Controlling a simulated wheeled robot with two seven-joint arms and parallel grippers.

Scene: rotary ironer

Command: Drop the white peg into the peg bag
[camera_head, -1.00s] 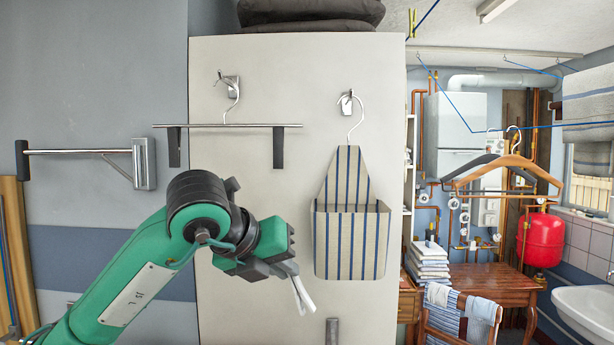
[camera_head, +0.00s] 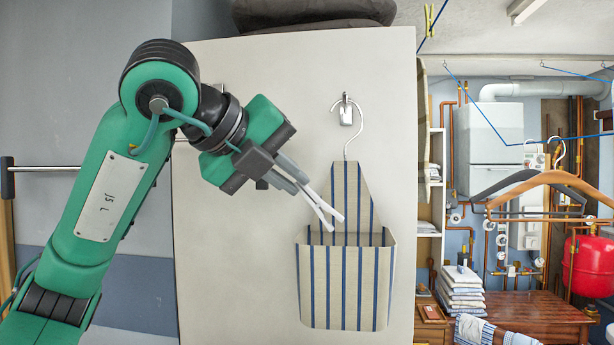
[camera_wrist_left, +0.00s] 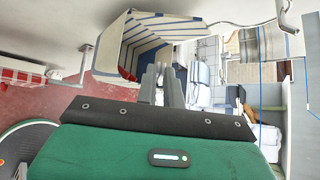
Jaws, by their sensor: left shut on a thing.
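The white peg (camera_head: 322,206) is held by my left gripper (camera_head: 288,174), which is shut on it. The peg slants down to the right, its two prongs pointing at the bag. The peg bag (camera_head: 345,285), cream with blue stripes, hangs from a wire hook on the pale panel, its mouth open. In the head view the peg's tips overlap the bag just above its mouth; how near they are in depth I cannot tell. In the left wrist view the bag (camera_wrist_left: 135,42) lies beyond the gripper fingers (camera_wrist_left: 162,84), slightly left. The peg is not clear there. My right gripper is not in view.
The pale panel (camera_head: 240,280) stands close behind the bag. A steel rail (camera_head: 60,168) runs behind my left arm. Hangers (camera_head: 550,184) hang on a blue line at right, above a wooden table (camera_head: 530,312) with folded cloths (camera_head: 461,285).

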